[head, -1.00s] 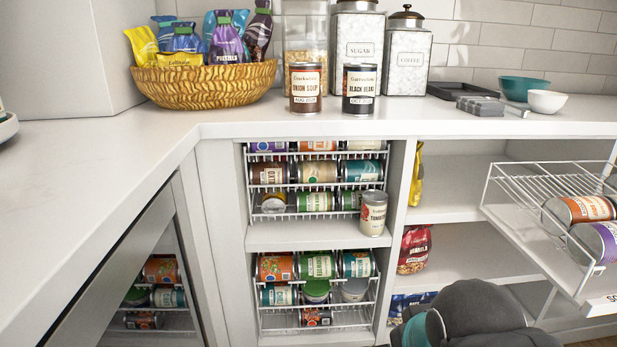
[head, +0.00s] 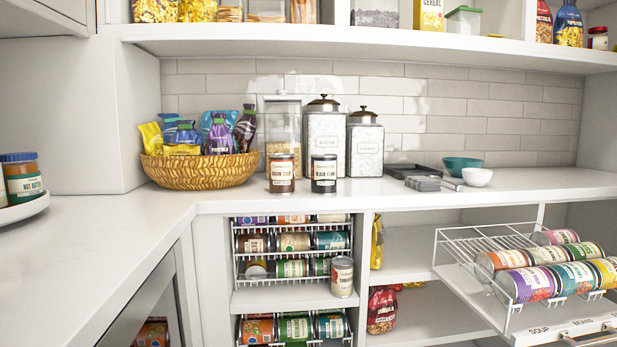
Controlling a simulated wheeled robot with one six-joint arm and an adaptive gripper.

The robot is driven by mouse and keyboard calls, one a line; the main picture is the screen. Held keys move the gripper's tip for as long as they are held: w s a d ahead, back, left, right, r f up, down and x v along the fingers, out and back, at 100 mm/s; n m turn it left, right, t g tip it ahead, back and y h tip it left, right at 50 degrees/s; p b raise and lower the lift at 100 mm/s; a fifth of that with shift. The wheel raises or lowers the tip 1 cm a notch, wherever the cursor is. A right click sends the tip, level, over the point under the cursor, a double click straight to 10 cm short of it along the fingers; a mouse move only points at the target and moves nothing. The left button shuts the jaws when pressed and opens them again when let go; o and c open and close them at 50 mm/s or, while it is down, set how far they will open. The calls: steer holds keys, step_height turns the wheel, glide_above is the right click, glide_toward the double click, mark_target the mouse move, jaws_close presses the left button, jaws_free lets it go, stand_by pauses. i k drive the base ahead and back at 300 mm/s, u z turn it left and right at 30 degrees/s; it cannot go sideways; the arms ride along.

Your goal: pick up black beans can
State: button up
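The black beans can (head: 324,174) stands upright on the white counter in the head view, with a dark body and a pale label. It is just right of the onion soup can (head: 281,173), with a small gap between them. The sugar canister (head: 326,135) stands close behind it. Nothing covers the front of the black beans can. My gripper is not in view.
A wicker snack basket (head: 203,172) stands left of the cans. A pulled-out can rack (head: 470,249) juts out at right. The counter (head: 120,238) at left is mostly clear.

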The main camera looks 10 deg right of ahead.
mark_target(324, 166)
steer(key=u, duration=3.4)
steer(key=k, duration=1.15)
steer(key=z, duration=1.85)
steer(key=i, duration=0.5)
steer(key=z, duration=0.05)
